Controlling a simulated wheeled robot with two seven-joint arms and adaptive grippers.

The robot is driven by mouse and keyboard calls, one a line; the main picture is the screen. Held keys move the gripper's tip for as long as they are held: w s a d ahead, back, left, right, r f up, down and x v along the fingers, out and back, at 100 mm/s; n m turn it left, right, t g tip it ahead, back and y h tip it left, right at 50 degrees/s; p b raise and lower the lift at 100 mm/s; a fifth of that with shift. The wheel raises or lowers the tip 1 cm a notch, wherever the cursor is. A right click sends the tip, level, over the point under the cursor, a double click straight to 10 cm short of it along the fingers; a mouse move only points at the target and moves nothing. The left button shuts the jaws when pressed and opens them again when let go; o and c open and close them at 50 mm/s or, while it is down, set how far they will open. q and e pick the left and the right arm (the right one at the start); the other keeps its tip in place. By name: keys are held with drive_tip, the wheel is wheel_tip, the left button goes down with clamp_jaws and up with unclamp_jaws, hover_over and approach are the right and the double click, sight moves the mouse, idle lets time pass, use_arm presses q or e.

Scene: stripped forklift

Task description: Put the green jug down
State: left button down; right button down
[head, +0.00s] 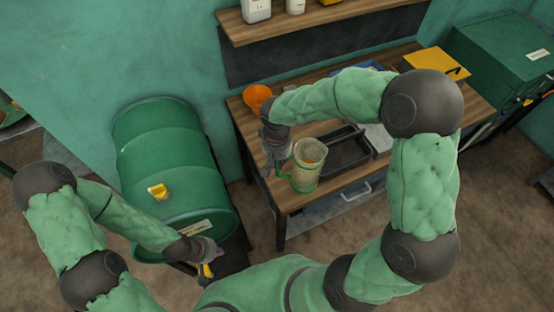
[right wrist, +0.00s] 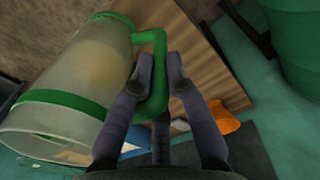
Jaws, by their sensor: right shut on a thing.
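The green jug (head: 308,166) has a clear, cloudy body with green bands and a green handle. It appears upright in the head view, over the front left part of the wooden workbench (head: 290,197). I cannot tell whether its base touches the wood. My right gripper (head: 277,158) is shut on its handle, left of the body. In the right wrist view the fingers (right wrist: 160,70) close around the handle, and the jug's body (right wrist: 75,90) fills the left side. My left gripper (head: 206,262) is low beside the drum, next to something yellow; its jaws are unclear.
A dark tray (head: 346,150) lies right of the jug. An orange object (head: 257,97) stands at the bench's back left. A green drum (head: 170,150) is left of the bench. A shelf (head: 300,22) hangs behind. A green box (head: 505,55) stands at the far right.

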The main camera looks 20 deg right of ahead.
drive_tip(key=w+d+f, duration=0.1)
drive_tip(key=w+f, duration=0.5)
drive_tip(key=f, duration=0.3)
drive_tip(key=shift+d+f, duration=0.15)
drive_tip(key=shift+d, duration=0.2)
drive_tip(key=shift+f, duration=0.15)
drive_tip(key=c, duration=1.2)
unclamp_jaws()
drive_tip(key=r, duration=1.2)
drive_tip(key=shift+s+a+r, duration=0.1)
drive_tip(key=shift+a, duration=0.1)
